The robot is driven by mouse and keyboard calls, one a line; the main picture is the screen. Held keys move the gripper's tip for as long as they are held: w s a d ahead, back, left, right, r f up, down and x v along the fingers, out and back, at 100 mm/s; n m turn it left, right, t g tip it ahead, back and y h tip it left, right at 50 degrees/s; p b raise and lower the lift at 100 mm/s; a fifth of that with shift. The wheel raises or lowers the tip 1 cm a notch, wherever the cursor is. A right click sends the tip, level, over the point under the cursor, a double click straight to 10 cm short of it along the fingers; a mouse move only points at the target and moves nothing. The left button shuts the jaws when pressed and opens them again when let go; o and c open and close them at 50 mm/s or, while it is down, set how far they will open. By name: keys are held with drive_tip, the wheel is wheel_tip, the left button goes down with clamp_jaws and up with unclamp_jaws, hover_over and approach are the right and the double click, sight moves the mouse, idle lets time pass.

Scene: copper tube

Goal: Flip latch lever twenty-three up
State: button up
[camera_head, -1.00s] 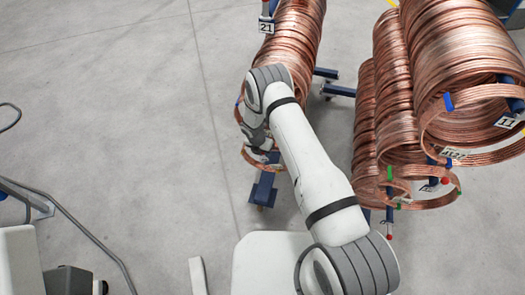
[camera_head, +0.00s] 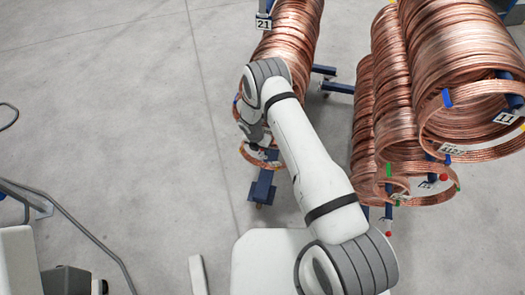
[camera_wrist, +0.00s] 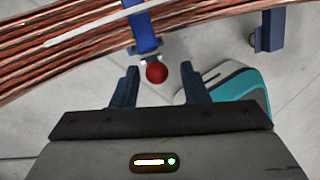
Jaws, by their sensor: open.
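In the wrist view my gripper (camera_wrist: 160,90) is open, with one dark finger on each side of a red ball knob (camera_wrist: 156,72). The knob sits at the lower end of a blue latch lever (camera_wrist: 144,30) that crosses the copper coil (camera_wrist: 60,50). The fingers are apart from the knob as far as I can see. No number shows on this lever. In the head view my gripper (camera_head: 262,145) is mostly hidden behind my wrist at the near end of the left coil (camera_head: 290,40).
A tag reading 21 (camera_head: 263,24) is on the left coil's far part. Several more copper coils (camera_head: 455,50) with blue stands and tags stand at the right. Clear grey floor (camera_head: 110,110) lies left. A teal and white object (camera_wrist: 240,90) is right of the gripper in the wrist view.

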drive_tip(key=v, duration=0.6)
drive_tip(key=shift+r+b, duration=0.2)
drive_tip(key=shift+b, duration=0.25)
drive_tip(key=shift+s+a, duration=0.1)
